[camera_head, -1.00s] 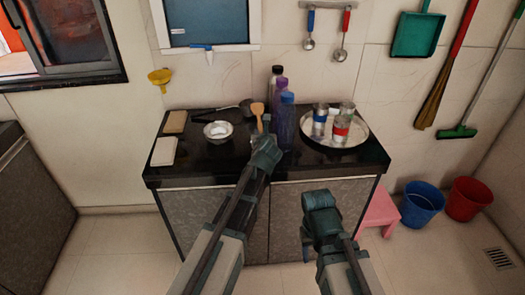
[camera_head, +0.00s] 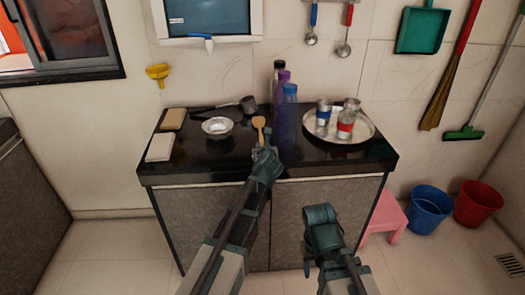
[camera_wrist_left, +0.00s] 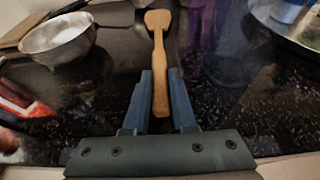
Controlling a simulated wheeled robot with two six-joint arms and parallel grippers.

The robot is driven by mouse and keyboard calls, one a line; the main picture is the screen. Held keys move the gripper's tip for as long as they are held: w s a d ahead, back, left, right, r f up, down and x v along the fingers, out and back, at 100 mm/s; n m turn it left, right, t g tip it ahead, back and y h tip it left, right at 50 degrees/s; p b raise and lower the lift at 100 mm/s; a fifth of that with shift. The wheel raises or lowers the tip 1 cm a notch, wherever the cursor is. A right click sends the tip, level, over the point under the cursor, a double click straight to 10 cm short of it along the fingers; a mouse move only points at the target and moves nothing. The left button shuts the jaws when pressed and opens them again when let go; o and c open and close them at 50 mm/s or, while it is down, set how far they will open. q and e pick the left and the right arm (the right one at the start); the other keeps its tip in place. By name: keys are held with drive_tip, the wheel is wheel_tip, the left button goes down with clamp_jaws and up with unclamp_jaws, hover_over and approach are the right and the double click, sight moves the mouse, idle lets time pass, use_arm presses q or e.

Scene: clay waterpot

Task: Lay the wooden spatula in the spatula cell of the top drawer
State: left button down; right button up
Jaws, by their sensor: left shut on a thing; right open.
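The wooden spatula (camera_head: 259,123) points away from me over the middle of the black counter. My left gripper (camera_head: 264,154) is shut on its handle. In the left wrist view, the spatula (camera_wrist_left: 159,60) stands out between the two fingers (camera_wrist_left: 160,82), its broad end away from me. My right gripper (camera_head: 320,213) is open and empty, low in front of the cabinet. No open drawer or spatula cell can be made out in these views.
A metal bowl (camera_head: 217,125) is left of the spatula. Tall bottles (camera_head: 287,115) stand close on its right, then a round tray (camera_head: 362,136) with metal cups. The cabinet front (camera_head: 218,218) is below. A pink stool (camera_head: 389,217) and two buckets are at right.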

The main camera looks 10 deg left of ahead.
use_arm(q)
drive_tip(key=shift+r, duration=0.1)
drive_tip(key=c, duration=0.7)
unclamp_jaws()
drive_tip(key=shift+c, duration=0.2)
drive_tip(key=shift+r, duration=0.15)
drive_tip(key=p+v, duration=0.4)
drive_tip(key=v, duration=0.8)
